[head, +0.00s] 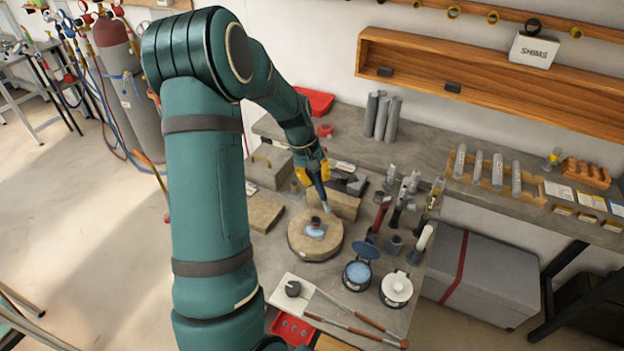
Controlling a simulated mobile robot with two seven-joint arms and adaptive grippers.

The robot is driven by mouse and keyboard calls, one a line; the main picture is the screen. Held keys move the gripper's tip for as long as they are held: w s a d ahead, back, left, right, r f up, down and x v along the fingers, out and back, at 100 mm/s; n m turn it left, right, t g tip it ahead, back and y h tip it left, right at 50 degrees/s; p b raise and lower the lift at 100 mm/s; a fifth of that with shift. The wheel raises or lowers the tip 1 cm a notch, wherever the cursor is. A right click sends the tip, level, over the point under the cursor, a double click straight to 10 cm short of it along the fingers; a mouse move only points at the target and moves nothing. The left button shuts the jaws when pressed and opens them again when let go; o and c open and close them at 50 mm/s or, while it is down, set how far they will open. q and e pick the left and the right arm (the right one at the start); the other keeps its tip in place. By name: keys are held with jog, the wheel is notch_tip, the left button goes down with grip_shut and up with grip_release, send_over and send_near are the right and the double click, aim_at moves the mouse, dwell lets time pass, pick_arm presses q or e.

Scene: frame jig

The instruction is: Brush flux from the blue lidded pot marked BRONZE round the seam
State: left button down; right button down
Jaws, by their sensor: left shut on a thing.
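My left arm reaches in from the left. Its left gripper (317,176), with yellow parts, is shut on a slim tool, seemingly the brush (328,200), whose lower end points down just above and right of the round block. The round tan block (301,245) carries a small workpiece (315,230) with a pale blue patch and a dark, reddish top. The seam is too small to make out. The blue pot (357,272) stands in front with its lid tipped open and pale blue content showing. Its marking cannot be read. My right gripper is out of view.
Upright tools in holders (395,245) crowd the bench to the right. Bricks (265,212) lie left and behind. Long-handled tools (355,328) and a red tray (291,328) lie at the front.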

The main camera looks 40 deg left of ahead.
aim_at(318, 190)
pick_arm(q)
jog(key=shift+w+a+r+g+p, duration=0.1)
jog(key=shift+w+g+p, duration=0.1)
jog(key=shift+w, duration=0.15)
jog(key=shift+w+a+g+p, duration=0.1)
jog(key=shift+w+g, duration=0.1)
jog(key=shift+w, duration=0.1)
jog(key=shift+a+x, duration=0.2)
jog(key=shift+x, duration=0.85)
notch_tip(318, 190, down, 4)
jog(key=shift+s+r+b, duration=0.1)
jog(key=shift+b, duration=0.65)
jog(key=shift+f, duration=0.4)
jog(key=shift+f+b, duration=0.55)
jog(key=shift+b, duration=0.1)
jog(key=shift+a, duration=0.15)
